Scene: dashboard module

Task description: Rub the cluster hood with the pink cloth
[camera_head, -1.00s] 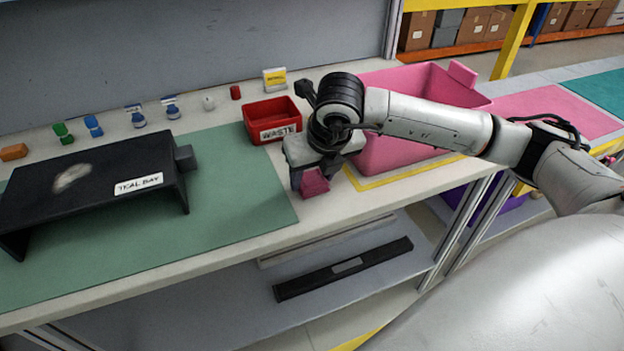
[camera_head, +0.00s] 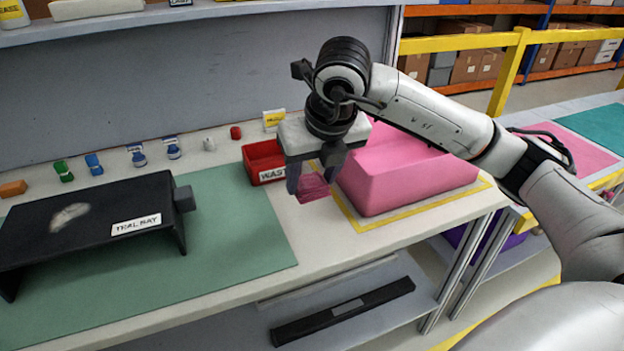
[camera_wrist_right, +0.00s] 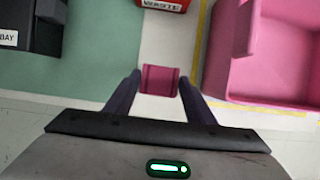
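The cluster hood appears to be the black bench-shaped cover (camera_head: 95,205) with a "TEAL BAY" label, standing on the green mat at left. A pale smudge (camera_head: 69,216) marks its top. Part of the hood shows at the upper left of the right wrist view (camera_wrist_right: 42,22). My right gripper (camera_head: 314,183) is in front of the waste bin, right of the hood and apart from it. Its fingers are shut on the pink cloth (camera_wrist_right: 160,80), a small folded piece, which looks held above the table. My left gripper is not in view.
A red waste bin (camera_head: 262,164) stands behind my right gripper, and a large pink bin (camera_head: 405,185) is close on its right. Several small bottles and blocks line the table's back. The green mat (camera_head: 235,225) between hood and gripper is clear.

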